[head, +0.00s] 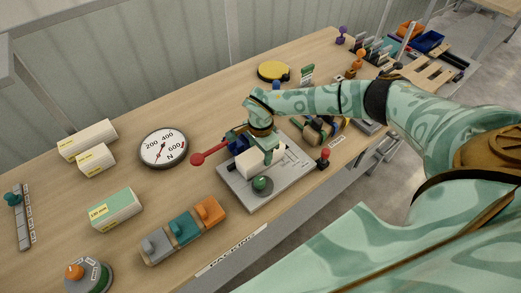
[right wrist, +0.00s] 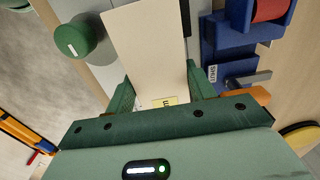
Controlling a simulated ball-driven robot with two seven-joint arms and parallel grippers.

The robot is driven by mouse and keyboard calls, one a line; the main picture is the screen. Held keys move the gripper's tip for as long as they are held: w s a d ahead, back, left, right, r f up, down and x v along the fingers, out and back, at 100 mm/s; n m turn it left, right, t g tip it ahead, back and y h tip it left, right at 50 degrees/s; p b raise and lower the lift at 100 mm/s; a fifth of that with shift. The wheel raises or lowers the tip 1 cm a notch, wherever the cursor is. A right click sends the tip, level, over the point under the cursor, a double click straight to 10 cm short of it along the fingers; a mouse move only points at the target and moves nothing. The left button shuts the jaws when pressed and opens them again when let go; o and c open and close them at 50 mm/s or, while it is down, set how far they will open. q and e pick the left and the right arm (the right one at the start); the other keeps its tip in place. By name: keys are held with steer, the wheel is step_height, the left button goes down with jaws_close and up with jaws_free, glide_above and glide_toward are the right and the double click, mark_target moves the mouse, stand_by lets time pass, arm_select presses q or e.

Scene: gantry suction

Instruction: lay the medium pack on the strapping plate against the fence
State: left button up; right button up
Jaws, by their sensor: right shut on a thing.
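My right gripper (head: 266,147) is over the strapping plate (head: 287,184), a grey plate with a green knob (head: 262,185). It is shut on a cream pack (head: 256,164), which I take for the medium pack. In the right wrist view the pack (right wrist: 146,45) reaches out from between the green fingers (right wrist: 160,92), with part of a yellow label showing. A blue fixture marked SHUT (right wrist: 226,50) stands beside the pack there; I cannot tell if they touch or which part is the fence. Whether the pack rests on the plate is unclear. My left gripper is out of view.
A red-ended lever (head: 198,159) sticks out left of the plate. A red-topped post (head: 324,158) stands at its right. A round dial (head: 163,148), other packs (head: 117,208) and a row of coloured blocks (head: 184,230) lie left. A strapped box (head: 318,130) lies behind.

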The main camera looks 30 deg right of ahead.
steer(key=o, duration=1.4)
steer(key=shift+o, duration=0.2)
step_height(320, 180, up, 16)
steer(key=p, duration=0.2)
steer(key=shift+r, duration=0.1)
